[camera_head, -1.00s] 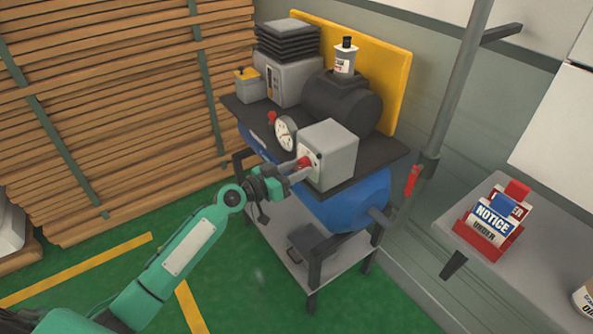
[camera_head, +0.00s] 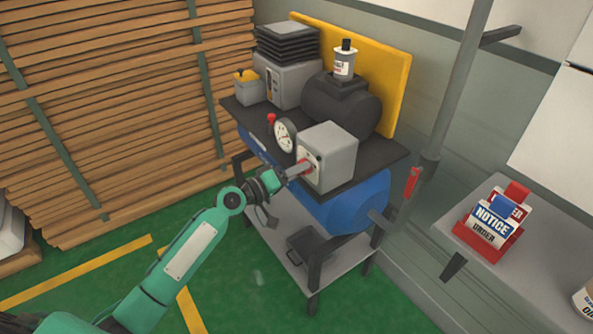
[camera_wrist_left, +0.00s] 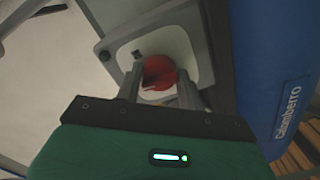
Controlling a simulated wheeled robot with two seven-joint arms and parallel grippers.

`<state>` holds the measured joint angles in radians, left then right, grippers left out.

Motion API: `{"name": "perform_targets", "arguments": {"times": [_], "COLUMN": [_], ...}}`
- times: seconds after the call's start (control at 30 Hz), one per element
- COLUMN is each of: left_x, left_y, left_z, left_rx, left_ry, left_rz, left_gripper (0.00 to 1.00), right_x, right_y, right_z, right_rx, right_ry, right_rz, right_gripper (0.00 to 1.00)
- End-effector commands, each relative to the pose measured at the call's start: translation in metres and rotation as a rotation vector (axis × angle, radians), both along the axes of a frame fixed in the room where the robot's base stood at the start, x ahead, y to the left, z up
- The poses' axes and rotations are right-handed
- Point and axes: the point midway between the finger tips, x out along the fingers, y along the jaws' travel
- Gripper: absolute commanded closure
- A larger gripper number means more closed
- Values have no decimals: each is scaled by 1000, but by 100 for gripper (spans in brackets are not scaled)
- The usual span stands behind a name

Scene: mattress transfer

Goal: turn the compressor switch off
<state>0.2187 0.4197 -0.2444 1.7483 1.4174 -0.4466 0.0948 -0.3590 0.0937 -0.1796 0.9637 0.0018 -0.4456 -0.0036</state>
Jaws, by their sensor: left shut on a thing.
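The compressor (camera_head: 345,200) has a blue tank under a dark top plate. A grey switch box (camera_head: 335,152) stands on the plate, with a red switch knob on its front face. My left gripper (camera_head: 298,170) is at that face, shut on the red switch knob (camera_head: 305,165). In the left wrist view the red knob (camera_wrist_left: 158,73) sits between the two fingers, in front of a pale plate on the grey box. The fingers hide part of the knob. My right gripper is not in view.
A pressure gauge (camera_head: 285,135) and a small red knob (camera_head: 271,118) stand left of the switch box. Stacked timber (camera_head: 120,100) fills the left. A grey table (camera_head: 455,235) with a red notice holder (camera_head: 490,235) is at the right. The green floor in front is clear.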

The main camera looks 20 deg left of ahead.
Motion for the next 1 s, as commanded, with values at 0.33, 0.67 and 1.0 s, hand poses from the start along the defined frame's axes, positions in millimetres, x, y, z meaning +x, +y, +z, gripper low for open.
{"name": "perform_targets", "arguments": {"times": [0.33, 0.67, 1.0], "left_x": [0, 0, 0], "left_y": [0, 1, 0], "left_z": [0, 0, 0], "left_rx": [-56, -59, -58], "left_ry": [43, 45, 44], "left_rz": [1, 1, 1], "left_gripper": [84, 84, 40], "right_x": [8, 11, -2], "right_y": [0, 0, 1], "right_z": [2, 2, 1], "right_rx": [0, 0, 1], "right_ry": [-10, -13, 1], "right_rz": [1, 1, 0], "right_gripper": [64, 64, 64]}}
